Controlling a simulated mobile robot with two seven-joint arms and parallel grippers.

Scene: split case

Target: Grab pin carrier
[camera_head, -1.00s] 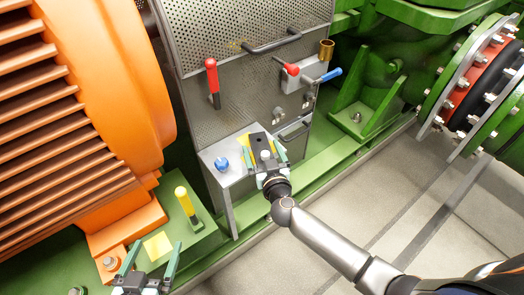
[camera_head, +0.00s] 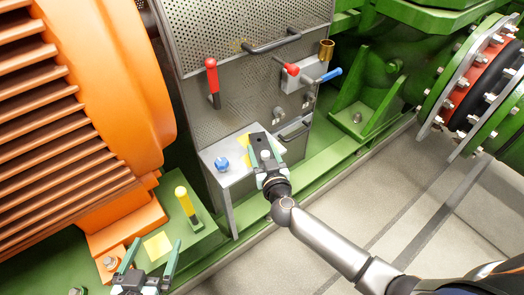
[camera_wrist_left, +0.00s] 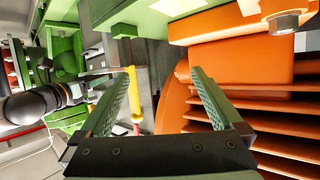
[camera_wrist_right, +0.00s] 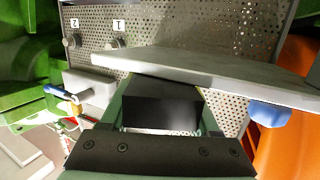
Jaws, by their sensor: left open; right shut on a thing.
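A black block, which I take to be the pin carrier, shows between my right gripper's fingers in the right wrist view (camera_wrist_right: 160,102). In the head view the dark block (camera_head: 262,143) is at the right part of the grey shelf (camera_head: 222,178). My right gripper (camera_head: 268,160) is shut on it. I cannot tell whether the block touches the shelf. My left gripper (camera_head: 151,252) is open and empty at the lower left, by a yellow patch (camera_head: 157,246) on the green base. It also shows open in the left wrist view (camera_wrist_left: 163,75).
A blue knob (camera_head: 221,163) sits on the shelf. A yellow-topped handle (camera_head: 185,201) stands between my left gripper and the shelf. Red levers (camera_head: 211,75) and a blue-tipped lever (camera_head: 331,74) stick out from the perforated panel. An orange housing (camera_head: 110,80) fills the left.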

